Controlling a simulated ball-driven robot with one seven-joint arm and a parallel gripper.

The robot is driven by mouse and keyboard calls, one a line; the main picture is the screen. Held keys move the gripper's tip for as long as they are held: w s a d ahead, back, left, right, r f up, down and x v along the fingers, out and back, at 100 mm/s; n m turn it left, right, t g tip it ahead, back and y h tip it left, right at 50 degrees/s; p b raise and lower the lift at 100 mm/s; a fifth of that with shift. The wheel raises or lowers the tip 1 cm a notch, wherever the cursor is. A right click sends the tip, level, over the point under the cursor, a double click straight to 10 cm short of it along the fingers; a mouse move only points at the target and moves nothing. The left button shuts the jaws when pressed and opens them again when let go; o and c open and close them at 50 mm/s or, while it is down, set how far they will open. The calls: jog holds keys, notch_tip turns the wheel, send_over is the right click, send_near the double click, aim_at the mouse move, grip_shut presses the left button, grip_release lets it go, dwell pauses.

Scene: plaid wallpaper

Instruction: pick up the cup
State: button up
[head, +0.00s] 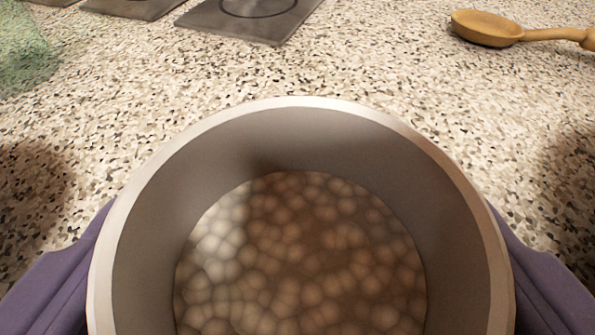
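The cup (290,133) is a round grey vessel with a pale rim, seen from above and filling the lower middle of the head view. Its inside shows a brownish, bubble-like or pebbled surface. My gripper (300,270) has one purple finger at the cup's left side and one at its right. Both fingers meet the outer wall with no visible gap, so it looks shut on the cup. The fingertips and the cup's base are hidden, and I cannot tell whether the cup is off the counter.
The speckled stone counter (330,70) is clear just beyond the cup. A wooden spoon (490,30) lies at the far right. Dark flat plates (250,18), one with a ring mark, lie at the back. A green translucent object (22,50) stands at the far left.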

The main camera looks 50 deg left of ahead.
aim_at(302, 303)
jog(key=shift+w+a+f, duration=0.1)
jog(key=shift+w+a, duration=0.05)
jog(key=c, duration=1.1)
jog(key=shift+r+p, duration=2.4)
jog(key=shift+r, duration=2.6)
